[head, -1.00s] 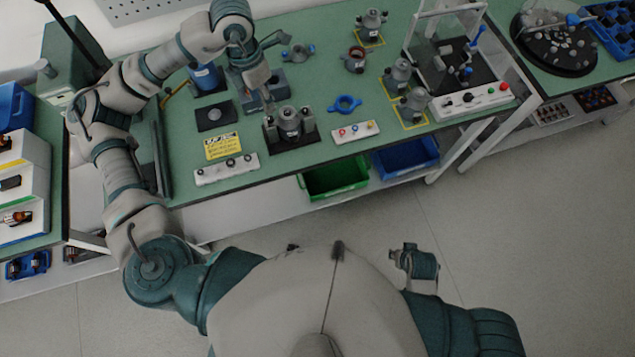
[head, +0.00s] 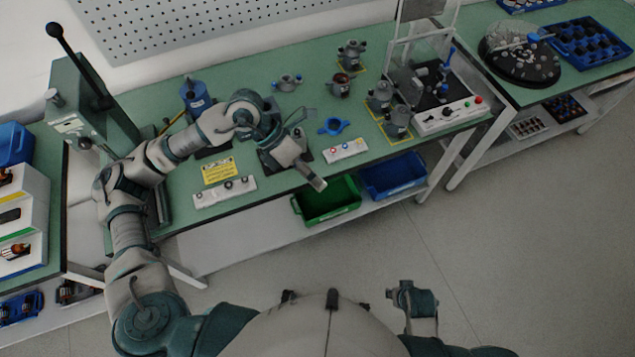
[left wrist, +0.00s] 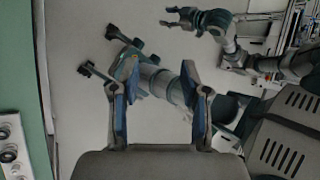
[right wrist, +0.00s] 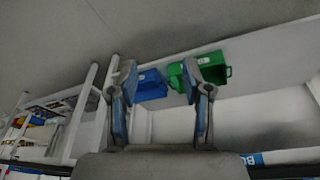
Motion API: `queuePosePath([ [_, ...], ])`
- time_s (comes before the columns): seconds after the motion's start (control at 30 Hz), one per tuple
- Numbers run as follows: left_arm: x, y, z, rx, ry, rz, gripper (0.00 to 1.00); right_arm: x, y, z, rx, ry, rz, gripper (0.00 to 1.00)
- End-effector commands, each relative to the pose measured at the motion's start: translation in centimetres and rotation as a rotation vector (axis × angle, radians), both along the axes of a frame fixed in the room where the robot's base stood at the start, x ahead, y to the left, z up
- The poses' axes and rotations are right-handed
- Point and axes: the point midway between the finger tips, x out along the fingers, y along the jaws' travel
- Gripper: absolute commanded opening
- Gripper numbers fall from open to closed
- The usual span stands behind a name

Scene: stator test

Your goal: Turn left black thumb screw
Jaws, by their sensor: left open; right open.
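A dark fixture plate (head: 302,155) with grey metal parts (head: 297,132) sits near the front edge of the green bench. My left arm and gripper cover much of it, and I cannot make out a left black thumb screw on it. My left gripper (head: 319,184) reaches over the fixture and points to the bench's front edge. In the left wrist view its fingers (left wrist: 159,70) are open and empty, facing the floor and my own body. My right gripper (right wrist: 160,72) is open and empty in its wrist view, facing bins under the bench.
A white strip with black knobs (head: 225,191) and a white button strip (head: 345,150) lie along the front edge. Green (head: 327,204) and blue (head: 393,178) bins sit below. A clear-sided test stand (head: 455,113) is at right.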

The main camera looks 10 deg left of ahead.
Motion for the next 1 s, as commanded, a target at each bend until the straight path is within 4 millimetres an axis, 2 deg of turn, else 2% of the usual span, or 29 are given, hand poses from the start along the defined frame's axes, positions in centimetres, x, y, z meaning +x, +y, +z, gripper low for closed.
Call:
queuePosePath([
  [0.2, -0.6, -1.6, 0.4, -0.08, 0.021, -0.006, 0.45, 0.0, 0.0, 0.0, 0.0, 0.0, 0.0, 0.49],
  [0.57, -0.7, -1.8, 0.4, -0.093, 0.025, -0.006, 0.45, 0.0, 0.0, 0.0, 0.0, 0.0, 0.0, 0.49],
  [0.67, -1.4, -3.3, 0.8, -0.171, 0.052, -0.01, 0.45, 0.0, 0.0, 0.1, 0.0, -0.001, 0.0, 0.49],
  [0.77, -2.9, -6.8, 2.5, -0.392, 0.133, 0.006, 0.45, -0.1, 0.0, 0.5, 0.001, -0.003, 0.0, 0.49],
  [0.8, -3.4, -8.3, 3.8, -0.518, 0.182, 0.028, 0.45, -0.1, 0.0, 0.7, 0.0, -0.004, 0.0, 0.49],
  [0.87, -3.8, -10.1, 6.2, -0.729, 0.273, 0.09, 0.45, -0.1, 0.0, 1.0, 0.0, -0.005, 0.0, 0.49],
  [0.93, -2.9, -10.8, 9.3, -0.981, 0.391, 0.21, 0.45, -0.2, -0.1, 1.4, 0.0, -0.007, -0.001, 0.49],
  [1.0, -0.8, -10.0, 11.5, -1.206, 0.515, 0.376, 0.45, -0.3, -0.1, 1.8, 0.001, -0.008, -0.001, 0.49],
])
